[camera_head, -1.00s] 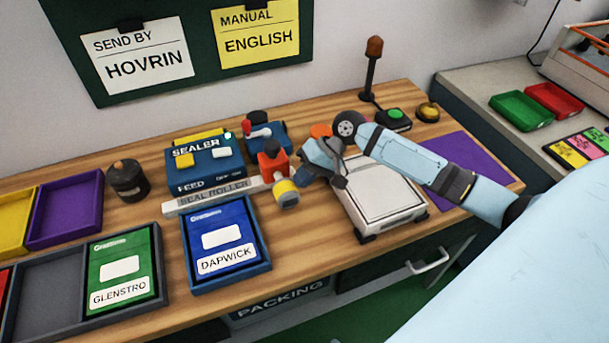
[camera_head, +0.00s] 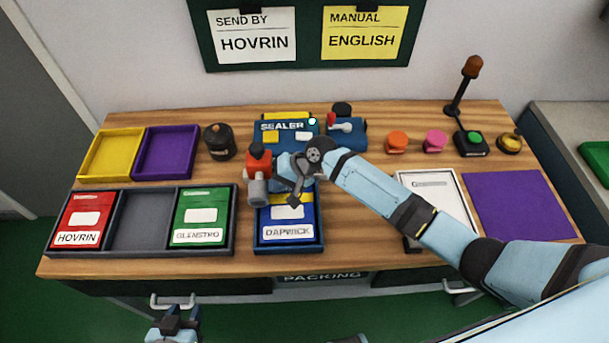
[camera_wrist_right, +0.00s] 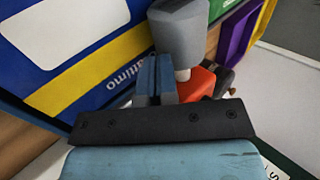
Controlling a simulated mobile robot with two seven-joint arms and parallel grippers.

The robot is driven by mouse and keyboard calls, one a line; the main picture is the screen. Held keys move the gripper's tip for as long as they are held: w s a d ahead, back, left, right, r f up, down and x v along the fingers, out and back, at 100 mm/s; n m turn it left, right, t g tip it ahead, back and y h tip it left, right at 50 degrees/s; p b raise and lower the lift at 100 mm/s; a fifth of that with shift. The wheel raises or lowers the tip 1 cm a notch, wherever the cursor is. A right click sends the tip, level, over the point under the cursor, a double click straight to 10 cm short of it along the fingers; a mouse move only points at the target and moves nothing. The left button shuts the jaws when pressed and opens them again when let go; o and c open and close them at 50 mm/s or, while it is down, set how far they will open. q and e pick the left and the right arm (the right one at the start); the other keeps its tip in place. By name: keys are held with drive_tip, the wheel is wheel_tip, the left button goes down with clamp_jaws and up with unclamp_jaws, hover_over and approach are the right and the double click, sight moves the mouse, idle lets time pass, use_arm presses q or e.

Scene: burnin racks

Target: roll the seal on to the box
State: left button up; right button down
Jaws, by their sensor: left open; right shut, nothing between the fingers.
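The blue DAPWICK box (camera_head: 286,232) lies in a blue tray (camera_head: 262,243) at the bench's front middle; my right arm hides part of it. In the right wrist view a yellow stripe (camera_wrist_right: 92,68) crosses the blue box face. The seal roller (camera_head: 258,170), with an orange-red body and a grey roller, is at the tray's back left corner. It also shows in the wrist view (camera_wrist_right: 180,35), just beyond my fingers. My right gripper (camera_head: 284,166) is shut and empty beside it; I cannot tell whether they touch. My left gripper (camera_head: 176,322) is open, low in front of the bench.
The blue sealer (camera_head: 270,128) stands behind the tray. A dark rack (camera_head: 140,220) on the left holds the red HOVRIN box (camera_head: 82,216) and the green GLENSTRO box (camera_head: 200,214). Yellow and purple trays, a dark pot (camera_head: 219,142) and a white scale (camera_head: 455,190) are nearby.

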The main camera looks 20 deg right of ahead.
use_arm(q)
drive_tip(key=shift+r, duration=0.4)
use_arm(e)
drive_tip(key=shift+w+a, duration=0.2)
drive_tip(key=shift+a, duration=0.5)
drive_tip(key=shift+w+a, duration=0.15)
drive_tip(key=shift+a, duration=0.55)
use_arm(q)
drive_tip(key=shift+p, duration=0.3)
use_arm(e)
drive_tip(key=shift+d, duration=0.1)
